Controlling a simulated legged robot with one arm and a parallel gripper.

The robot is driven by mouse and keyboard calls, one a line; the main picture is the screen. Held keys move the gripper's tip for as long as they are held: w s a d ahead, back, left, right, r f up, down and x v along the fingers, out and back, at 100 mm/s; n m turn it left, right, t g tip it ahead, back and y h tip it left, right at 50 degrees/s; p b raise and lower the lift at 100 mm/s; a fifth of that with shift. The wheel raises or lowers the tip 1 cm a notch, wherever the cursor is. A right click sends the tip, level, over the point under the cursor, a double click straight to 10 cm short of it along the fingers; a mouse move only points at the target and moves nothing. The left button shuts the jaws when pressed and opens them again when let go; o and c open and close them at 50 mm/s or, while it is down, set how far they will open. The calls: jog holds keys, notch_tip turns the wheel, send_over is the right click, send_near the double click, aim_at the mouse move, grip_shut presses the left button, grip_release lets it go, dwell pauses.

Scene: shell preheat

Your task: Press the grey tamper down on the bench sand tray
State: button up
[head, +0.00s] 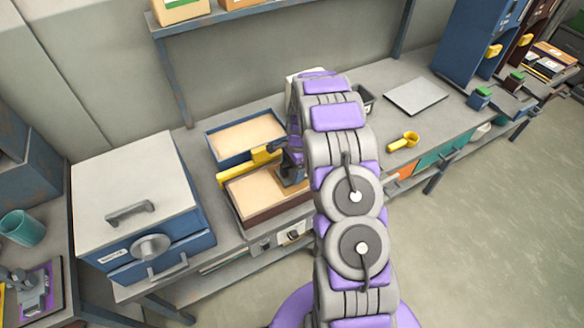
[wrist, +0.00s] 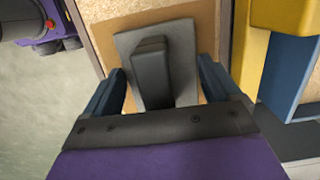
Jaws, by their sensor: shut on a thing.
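The grey tamper has a flat plate with a dark upright handle (wrist: 152,72). My gripper (wrist: 160,85) is shut on the tamper, with a blue finger on each side of the handle. In the head view my gripper (head: 291,165) is at the right part of the front sand tray (head: 262,220), partly hidden by my arm. The tray has a brown wall and holds smooth tan sand. The tamper's plate is over the sand, low and close to it; I cannot tell whether it presses in.
A blue-walled tray (head: 212,150) of sand stands behind, with a yellow bar (head: 240,166) between the two. A blue box with a pale lid (head: 135,185) stands left. A yellow scoop (head: 404,141) and a grey plate (head: 415,95) lie to the right. A shelf (head: 250,12) hangs above.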

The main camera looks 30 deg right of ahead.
jog(key=shift+r+p, duration=0.35)
jog(key=shift+r, duration=0.3)
jog(key=shift+r+p, duration=1.3)
jog(key=shift+r, duration=1.55)
